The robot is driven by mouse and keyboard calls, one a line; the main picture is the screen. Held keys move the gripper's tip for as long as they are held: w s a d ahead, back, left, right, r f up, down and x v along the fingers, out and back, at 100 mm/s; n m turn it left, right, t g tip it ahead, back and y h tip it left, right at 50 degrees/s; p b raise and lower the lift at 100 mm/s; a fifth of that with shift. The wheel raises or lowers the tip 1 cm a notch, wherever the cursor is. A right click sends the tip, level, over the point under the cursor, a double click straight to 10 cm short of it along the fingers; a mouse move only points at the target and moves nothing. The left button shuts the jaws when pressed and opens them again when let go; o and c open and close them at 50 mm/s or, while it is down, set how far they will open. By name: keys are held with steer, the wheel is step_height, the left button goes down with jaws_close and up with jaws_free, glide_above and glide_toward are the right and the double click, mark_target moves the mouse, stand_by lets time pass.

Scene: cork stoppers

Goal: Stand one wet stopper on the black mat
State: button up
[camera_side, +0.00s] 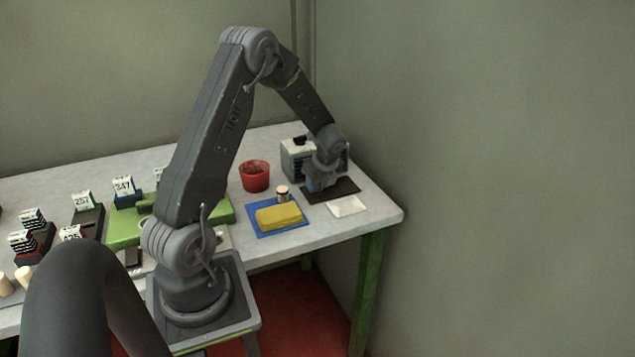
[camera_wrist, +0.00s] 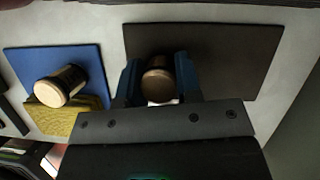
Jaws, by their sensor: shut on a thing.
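My gripper (camera_wrist: 158,82) is shut on a cork stopper (camera_wrist: 158,86) in the wrist view, with a blue finger on each side of it. The held stopper shows its pale round end and is over the black mat (camera_wrist: 225,55); I cannot tell whether it touches the mat. In the side view my gripper (camera_side: 318,186) is low over the black mat (camera_side: 345,187), and the stopper in it is hidden. Another stopper (camera_side: 282,192) with a dark band stands on the blue mat (camera_side: 262,207); it also shows in the wrist view (camera_wrist: 53,92).
A yellow sponge (camera_side: 279,216) lies on the blue mat. A white card or dish (camera_side: 346,206) lies in front of the black mat. A red pot (camera_side: 255,176) and a grey box (camera_side: 295,163) stand behind. Labelled blocks (camera_side: 124,190) stand on the left.

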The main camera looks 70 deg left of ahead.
steer(key=o, duration=0.9)
steer(key=d+r+n+t, duration=0.1)
steer(key=d+r+n, duration=0.1)
steer(key=d+r, duration=0.5)
steer(key=d+r+n+t, duration=0.1)
steer(key=d+r, duration=0.3)
steer(key=r, duration=0.5)
steer(key=s+d+r+n+t+h, duration=0.2)
steer(key=s+d+n, duration=0.4)
steer(key=d, duration=0.4)
steer(key=s+d+r+n+t+h, duration=0.2)
steer(key=s+d+r+n, duration=0.2)
steer(key=s+d+n, duration=0.3)
steer(key=s+d, duration=0.2)
steer(key=d, duration=0.2)
steer(key=shift+r+h, duration=0.2)
steer(key=shift+h, duration=0.1)
steer(key=shift+s, duration=0.1)
